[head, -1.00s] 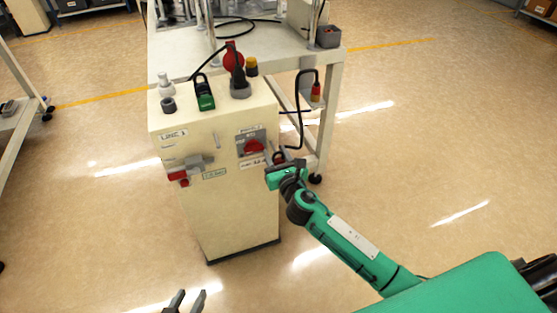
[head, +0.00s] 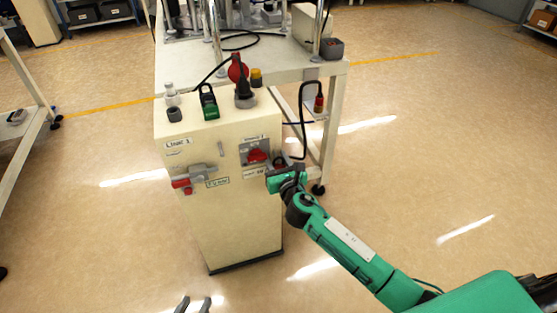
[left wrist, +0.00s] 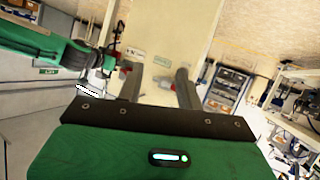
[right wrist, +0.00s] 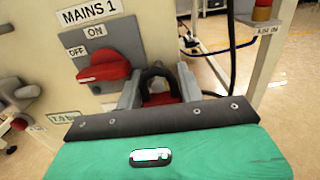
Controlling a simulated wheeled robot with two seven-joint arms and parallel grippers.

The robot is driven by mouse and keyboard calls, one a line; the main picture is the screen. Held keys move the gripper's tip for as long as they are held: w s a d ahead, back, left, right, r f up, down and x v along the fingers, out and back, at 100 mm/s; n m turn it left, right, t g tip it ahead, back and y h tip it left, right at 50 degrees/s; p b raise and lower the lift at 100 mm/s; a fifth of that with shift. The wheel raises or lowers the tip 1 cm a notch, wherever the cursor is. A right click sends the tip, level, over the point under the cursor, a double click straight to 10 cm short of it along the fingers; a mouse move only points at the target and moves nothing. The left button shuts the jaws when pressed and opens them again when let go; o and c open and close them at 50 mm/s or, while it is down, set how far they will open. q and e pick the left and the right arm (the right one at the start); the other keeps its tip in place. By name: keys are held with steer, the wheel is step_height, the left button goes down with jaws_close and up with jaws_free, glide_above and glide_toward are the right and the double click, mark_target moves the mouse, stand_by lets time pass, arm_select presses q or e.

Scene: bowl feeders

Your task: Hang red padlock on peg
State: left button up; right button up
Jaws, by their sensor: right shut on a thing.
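The red padlock (right wrist: 160,98), with a dark shackle, is between the fingers of my right gripper (right wrist: 158,92), which is shut on it. The shackle points up in the right wrist view. My right gripper (head: 278,165) is at the right front edge of the cream cabinet (head: 230,215), just right of the red MAINS switch (head: 256,156). My left gripper (head: 194,303) is open and empty at the bottom of the head view, low before the cabinet.
A grey lever with a red part (head: 182,184) juts from the cabinet's left front. A green padlock (head: 209,106), a red-topped part (head: 238,70) and knobs stand on top. A white table (head: 330,75) with a hanging black cable is behind. The floor in front is clear.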

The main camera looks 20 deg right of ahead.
steer(key=shift+w+d+r, duration=0.25)
steer(key=shift+w+r, duration=0.1)
steer(key=o, duration=1)
steer(key=shift+o, duration=0.7)
steer(key=shift+s+a+f, duration=0.15)
steer(key=shift+s+f, duration=0.1)
steer(key=shift+s, duration=0.2)
steer(key=shift+s+f+p, duration=0.15)
steer(key=shift+s+p, duration=0.05)
steer(key=shift+s, duration=0.4)
steer(key=shift+s+f+p, duration=0.15)
steer(key=shift+s+p, duration=0.05)
steer(key=shift+s, duration=0.35)
arm_select(q)
steer(key=a+g, duration=0.1)
steer(key=a+g+y, duration=0.1)
steer(key=a, duration=0.1)
steer(key=shift+f+p, duration=0.4)
arm_select(e)
steer(key=s, duration=1.1)
steer(key=shift+s+d+r, duration=0.15)
steer(key=shift+d+r, duration=0.05)
